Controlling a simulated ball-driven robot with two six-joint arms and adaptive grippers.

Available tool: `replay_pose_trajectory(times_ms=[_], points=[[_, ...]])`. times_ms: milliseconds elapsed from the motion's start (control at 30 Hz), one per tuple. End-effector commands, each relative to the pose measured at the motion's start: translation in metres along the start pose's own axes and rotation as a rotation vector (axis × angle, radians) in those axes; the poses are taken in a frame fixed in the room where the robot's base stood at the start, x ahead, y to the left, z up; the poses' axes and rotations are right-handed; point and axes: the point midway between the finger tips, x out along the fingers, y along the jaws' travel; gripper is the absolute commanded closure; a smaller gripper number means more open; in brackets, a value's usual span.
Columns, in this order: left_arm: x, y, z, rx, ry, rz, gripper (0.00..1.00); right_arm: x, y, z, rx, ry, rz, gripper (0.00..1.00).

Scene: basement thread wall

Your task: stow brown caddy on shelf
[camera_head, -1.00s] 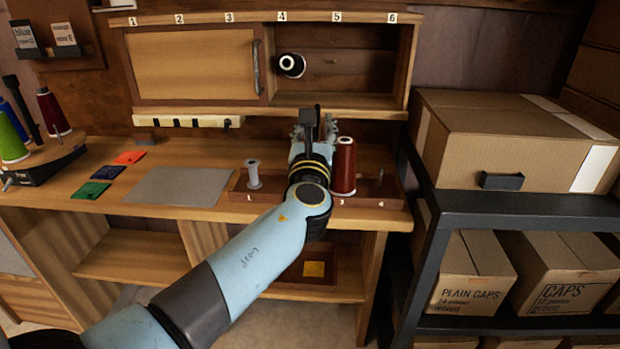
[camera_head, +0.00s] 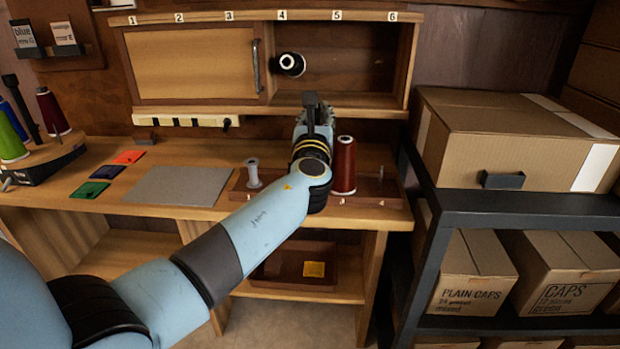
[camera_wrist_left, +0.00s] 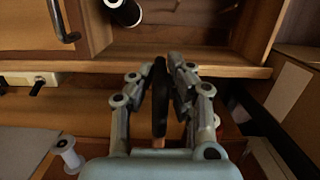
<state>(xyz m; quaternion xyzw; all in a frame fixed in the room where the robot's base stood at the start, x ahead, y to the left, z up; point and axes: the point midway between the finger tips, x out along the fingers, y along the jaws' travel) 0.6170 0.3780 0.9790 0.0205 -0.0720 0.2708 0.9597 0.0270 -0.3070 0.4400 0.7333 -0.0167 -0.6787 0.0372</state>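A brown caddy (camera_head: 380,190), a low tray with numbered places, sits at the bench's front right; a grey spool (camera_head: 253,173) and a dark red thread cone (camera_head: 344,165) stand at it. A second brown tray (camera_head: 270,270) with a yellow card is on the shelf under the bench. My left gripper (camera_head: 311,103) is above the bench caddy, in front of the open cubby's lower edge. The arm hides part of the bench caddy. My right gripper is not in view.
The wall cabinet has a closed door (camera_head: 195,65) and an open cubby (camera_head: 350,70) holding a black thread cone (camera_head: 290,64). A dark rack with cardboard boxes (camera_head: 520,135) stands at the right. A grey mat (camera_head: 178,186) and coloured cards lie on the bench.

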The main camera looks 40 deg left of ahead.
Motion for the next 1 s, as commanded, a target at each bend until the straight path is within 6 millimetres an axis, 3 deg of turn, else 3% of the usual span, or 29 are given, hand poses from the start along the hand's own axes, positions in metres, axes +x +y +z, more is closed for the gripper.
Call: replay_pose_trajectory(times_ms=[533,1000], points=[[0.001,0.0,0.003,-0.001,-0.002,0.0,1.0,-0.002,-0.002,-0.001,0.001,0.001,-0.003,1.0],[0.004,0.0,0.028,-0.001,-0.003,0.0,1.0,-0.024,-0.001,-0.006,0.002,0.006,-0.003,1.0]])
